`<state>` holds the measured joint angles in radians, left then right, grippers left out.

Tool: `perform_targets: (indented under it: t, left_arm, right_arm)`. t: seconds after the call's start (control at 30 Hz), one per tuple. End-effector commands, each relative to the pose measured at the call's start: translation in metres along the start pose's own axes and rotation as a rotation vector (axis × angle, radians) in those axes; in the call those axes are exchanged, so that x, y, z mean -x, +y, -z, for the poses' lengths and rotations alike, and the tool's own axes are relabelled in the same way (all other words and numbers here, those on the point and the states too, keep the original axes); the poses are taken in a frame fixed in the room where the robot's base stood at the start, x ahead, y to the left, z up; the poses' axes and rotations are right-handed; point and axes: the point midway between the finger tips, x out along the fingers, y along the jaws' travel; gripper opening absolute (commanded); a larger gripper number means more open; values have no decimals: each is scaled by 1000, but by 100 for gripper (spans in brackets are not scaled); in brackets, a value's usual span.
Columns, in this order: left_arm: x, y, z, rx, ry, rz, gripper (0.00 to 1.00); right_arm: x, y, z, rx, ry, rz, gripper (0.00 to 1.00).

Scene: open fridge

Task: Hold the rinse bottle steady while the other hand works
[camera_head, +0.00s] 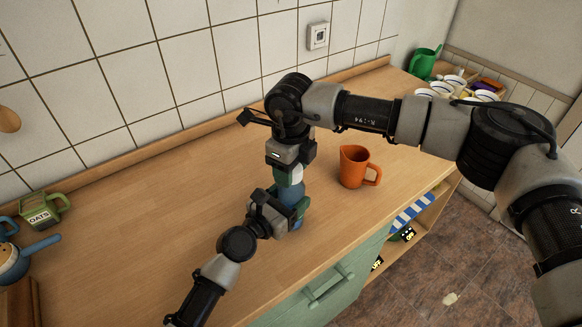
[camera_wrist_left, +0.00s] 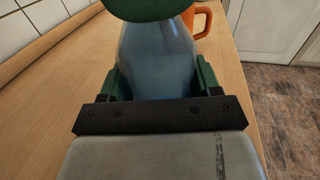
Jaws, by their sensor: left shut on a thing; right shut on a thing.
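The rinse bottle (camera_head: 289,193) is blue and stands upright on the wooden counter; its translucent body also shows in the left wrist view (camera_wrist_left: 158,58). My left gripper (camera_head: 277,208) is shut around the bottle's body, with its green fingers (camera_wrist_left: 205,78) on both sides. A dark green cap (camera_wrist_left: 155,9) sits over the bottle's top. My right gripper (camera_head: 289,170) comes down from above and is shut at the top of the bottle, on what looks like the cap. Its fingers hide most of the cap in the head view.
An orange jug (camera_head: 353,168) stands on the counter just right of the bottle. A green oats mug (camera_head: 42,212) and a blue-handled pan (camera_head: 14,263) are at the far left. White cups (camera_head: 452,82) and a green jug (camera_head: 422,64) stand at the back right. The counter's middle left is clear.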

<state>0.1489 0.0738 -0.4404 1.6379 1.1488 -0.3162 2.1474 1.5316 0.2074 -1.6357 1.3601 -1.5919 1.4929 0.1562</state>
Motion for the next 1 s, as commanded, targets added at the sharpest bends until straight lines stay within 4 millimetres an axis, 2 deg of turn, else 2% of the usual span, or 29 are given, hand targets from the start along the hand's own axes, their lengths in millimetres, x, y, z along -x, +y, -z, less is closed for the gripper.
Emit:
perform_targets:
  t: [0.7, 0.87, 1.0]
  left_arm:
    - [0, -1, 0, -1, 0, 2, 0]
    - [0, -1, 0, -1, 0, 2, 0]
    - [0, -1, 0, -1, 0, 2, 0]
  right_arm:
    - [2, -2, 0, 1615, 2, 6, 21]
    - [2, -2, 0, 1817, 2, 6, 21]
    - [2, -2, 0, 1829, 2, 6, 21]
